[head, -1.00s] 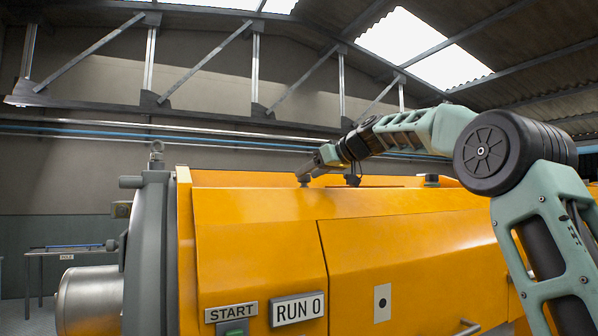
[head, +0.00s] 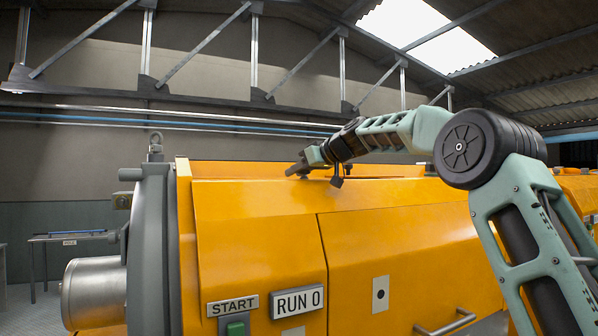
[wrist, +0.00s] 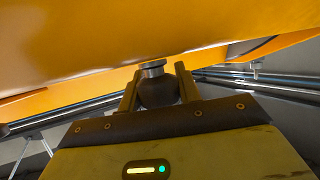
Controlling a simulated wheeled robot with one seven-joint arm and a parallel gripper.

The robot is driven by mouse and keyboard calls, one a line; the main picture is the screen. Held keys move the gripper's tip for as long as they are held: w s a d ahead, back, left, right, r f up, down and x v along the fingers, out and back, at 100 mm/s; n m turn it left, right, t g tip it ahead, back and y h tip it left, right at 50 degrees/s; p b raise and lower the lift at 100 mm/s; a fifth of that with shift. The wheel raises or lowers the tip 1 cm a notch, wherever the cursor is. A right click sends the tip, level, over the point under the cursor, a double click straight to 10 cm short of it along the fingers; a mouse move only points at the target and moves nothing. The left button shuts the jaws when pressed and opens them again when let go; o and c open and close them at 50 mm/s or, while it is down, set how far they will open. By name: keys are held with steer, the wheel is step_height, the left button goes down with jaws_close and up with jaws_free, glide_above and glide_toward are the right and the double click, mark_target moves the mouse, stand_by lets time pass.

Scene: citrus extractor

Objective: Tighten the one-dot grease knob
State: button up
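In the wrist view a dark rounded knob (wrist: 157,92) with a pale metal collar stands against the orange housing (wrist: 90,45). The two fingers of my gripper (wrist: 156,80) lie on either side of it, with no clear gap, so the gripper looks shut on it. No dot mark shows on the knob, so I cannot tell its number. In the head view my gripper (head: 297,169) is at the top edge of the orange machine (head: 400,240), and the knob there is hidden by it.
Another dark knob (head: 431,169) stands farther right on the machine top, close below my forearm. The front carries a START button (head: 236,329), a RUN 0 sign (head: 298,303) and a handle bar (head: 445,325). A grey end flange (head: 150,245) rises at the left. Space above the machine is free.

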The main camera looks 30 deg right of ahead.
steer(key=shift+m+t+h+b, duration=0.4)
steer(key=shift+m+h, duration=0.4)
steer(key=shift+h, duration=0.2)
steer(key=shift+w+d+m+h, duration=0.1)
steer(key=shift+d+m+h, duration=0.2)
steer(key=shift+m+h, duration=0.5)
steer(key=o, duration=1)
steer(key=shift+c, duration=0.2)
steer(key=b+v, duration=0.7)
steer(key=v, duration=1)
steer(key=shift+s+f, duration=0.15)
steer(key=shift+s, duration=0.2)
steer(key=shift+d, duration=0.1)
